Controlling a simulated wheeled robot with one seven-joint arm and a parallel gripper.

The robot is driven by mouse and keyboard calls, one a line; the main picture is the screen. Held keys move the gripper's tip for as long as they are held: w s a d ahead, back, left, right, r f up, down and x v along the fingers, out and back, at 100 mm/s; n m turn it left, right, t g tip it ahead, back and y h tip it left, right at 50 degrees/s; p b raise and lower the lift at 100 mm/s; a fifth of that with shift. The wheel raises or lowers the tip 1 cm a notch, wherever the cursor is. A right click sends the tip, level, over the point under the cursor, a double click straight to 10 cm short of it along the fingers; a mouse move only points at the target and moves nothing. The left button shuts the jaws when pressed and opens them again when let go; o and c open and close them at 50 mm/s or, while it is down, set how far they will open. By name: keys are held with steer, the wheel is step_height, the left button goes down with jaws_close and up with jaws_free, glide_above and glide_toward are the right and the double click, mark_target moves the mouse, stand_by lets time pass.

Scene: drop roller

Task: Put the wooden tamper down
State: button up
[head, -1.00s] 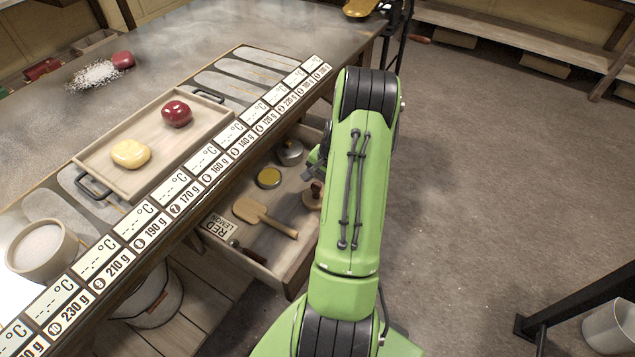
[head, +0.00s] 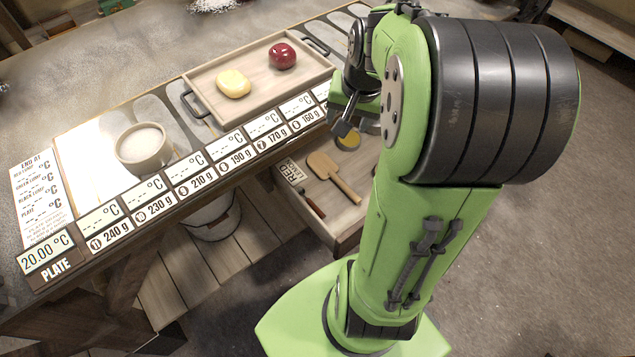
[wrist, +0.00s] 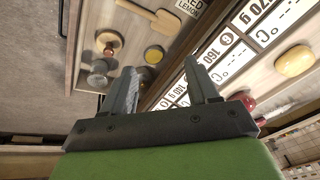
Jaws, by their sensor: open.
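The wooden tamper (wrist: 101,37), a round pale wooden disc with a dark reddish knob, stands in the open drawer (wrist: 82,14) in the wrist view. In the head view my arm hides it. My gripper (wrist: 160,68) is open with nothing between its fingers, above the drawer's edge and apart from the tamper. In the head view my gripper (head: 345,118) hangs near the counter's front edge, over the drawer.
The drawer also holds a wooden paddle (head: 335,174), a yellow-topped tin (wrist: 154,54) and grey metal pieces (wrist: 98,75). On the counter, a tray (head: 222,112) holds a yellow lump (head: 233,83) and a red lump (head: 282,55). A white-filled cup (head: 144,147) stands left.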

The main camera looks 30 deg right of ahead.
steer(key=s+a+r+n+t, duration=0.1)
steer(key=s+a+r+n, duration=0.1)
steer(key=s+a+n, duration=0.2)
steer(key=s+a+r+n+t, duration=0.1)
steer(key=s+a+r+n, duration=0.2)
steer(key=s+a, duration=0.6)
steer(key=a+n, duration=0.2)
steer(key=a, duration=0.1)
steer(key=shift+s+r+y, duration=0.15)
steer(key=shift+r+y, duration=0.05)
steer(key=shift+y, duration=0.2)
